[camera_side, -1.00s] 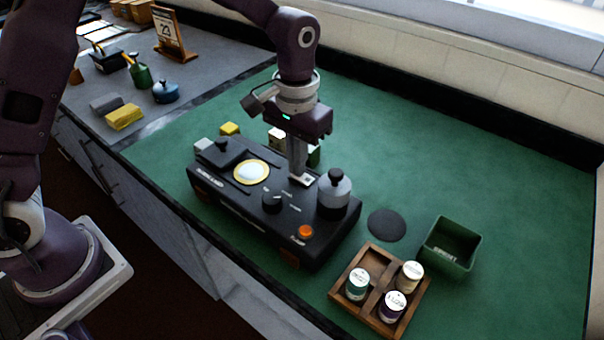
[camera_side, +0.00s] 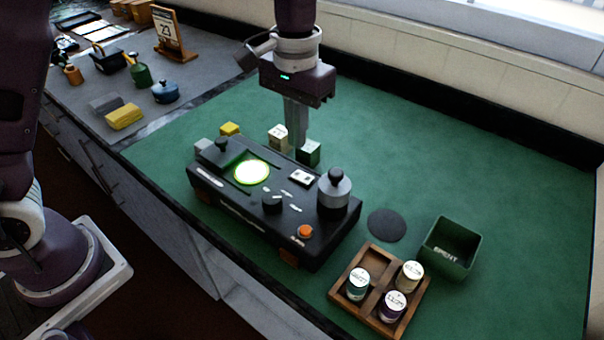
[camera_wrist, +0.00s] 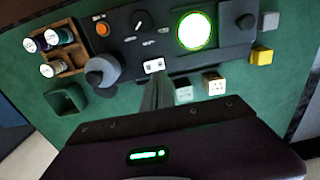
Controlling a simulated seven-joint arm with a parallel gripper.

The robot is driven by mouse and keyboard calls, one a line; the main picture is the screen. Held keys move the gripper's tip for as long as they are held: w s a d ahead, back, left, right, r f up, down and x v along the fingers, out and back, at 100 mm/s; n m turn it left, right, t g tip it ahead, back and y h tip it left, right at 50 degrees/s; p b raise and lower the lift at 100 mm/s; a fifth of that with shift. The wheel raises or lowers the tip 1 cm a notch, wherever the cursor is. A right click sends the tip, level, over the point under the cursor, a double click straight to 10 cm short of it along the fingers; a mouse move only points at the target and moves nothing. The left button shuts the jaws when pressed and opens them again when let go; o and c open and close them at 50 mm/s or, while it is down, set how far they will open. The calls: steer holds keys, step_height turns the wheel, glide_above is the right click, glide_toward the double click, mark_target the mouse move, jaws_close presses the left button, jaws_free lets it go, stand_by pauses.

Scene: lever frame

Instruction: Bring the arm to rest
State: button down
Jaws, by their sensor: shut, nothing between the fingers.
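My gripper (camera_side: 297,148) is shut and empty. It hangs pointing down above the back edge of the black device (camera_side: 235,205), apart from it. In the wrist view the gripper (camera_wrist: 156,84) points toward a white rocker switch (camera_wrist: 154,66), which also shows on the device's top in the side view (camera_side: 301,177). A round window (camera_side: 251,172) on the device glows green-white. The device also carries a dark knob (camera_side: 272,203), an orange button (camera_side: 305,231) and a grey cylinder with a black knob (camera_side: 334,190).
Small blocks, one yellow (camera_side: 230,129), one pale (camera_side: 278,136) and one green (camera_side: 309,152), stand behind the device. A wooden tray (camera_side: 362,305) with three jars, a green bin (camera_side: 467,262) and a black disc (camera_side: 387,225) are at right. The back right mat is clear.

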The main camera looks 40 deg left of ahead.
steer(key=s+a+r+t, duration=0.3)
steer(key=s+a+r, duration=0.3)
steer(key=s+r, duration=0.45)
steer(key=s+a+f+t, duration=0.1)
steer(key=s+a, duration=0.3)
steer(key=s, duration=0.9)
steer(key=shift+s+f+t, duration=0.25)
steer(key=shift+s+t, duration=0.05)
steer(key=shift+t, duration=0.5)
steer(key=shift+a, duration=0.1)
